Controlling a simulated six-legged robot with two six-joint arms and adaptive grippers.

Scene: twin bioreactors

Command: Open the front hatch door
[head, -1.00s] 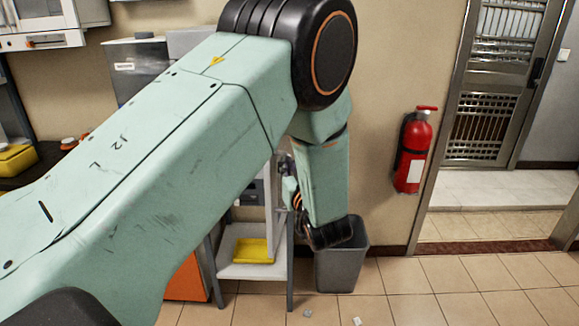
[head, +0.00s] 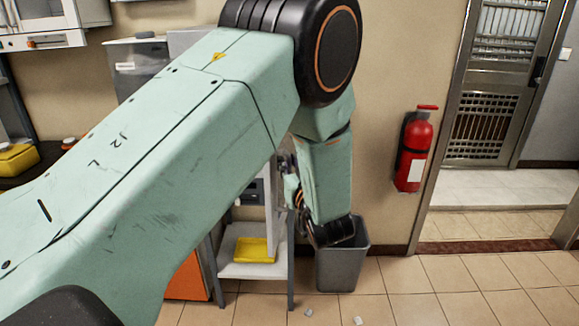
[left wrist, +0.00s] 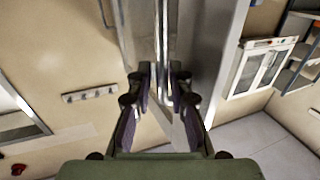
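The front hatch door (head: 271,196) shows in the head view as a narrow pale upright panel beside the grey machine on a white stand, seen nearly edge-on. My left gripper (head: 290,187) is at its right side, small and largely hidden by my arm. In the left wrist view, the fingers of my left gripper (left wrist: 161,82) are parted on either side of a bright vertical metal bar (left wrist: 161,35) in front of a grey panel (left wrist: 205,60). Whether the fingers press on the bar cannot be told. My right gripper is not in view.
A grey bin (head: 343,265) stands right under my left forearm. A yellow tray (head: 252,250) lies on the stand's lower shelf. A red fire extinguisher (head: 413,152) hangs on the wall by a metal door (head: 492,85). Tiled floor (head: 450,285) at the right is mostly free.

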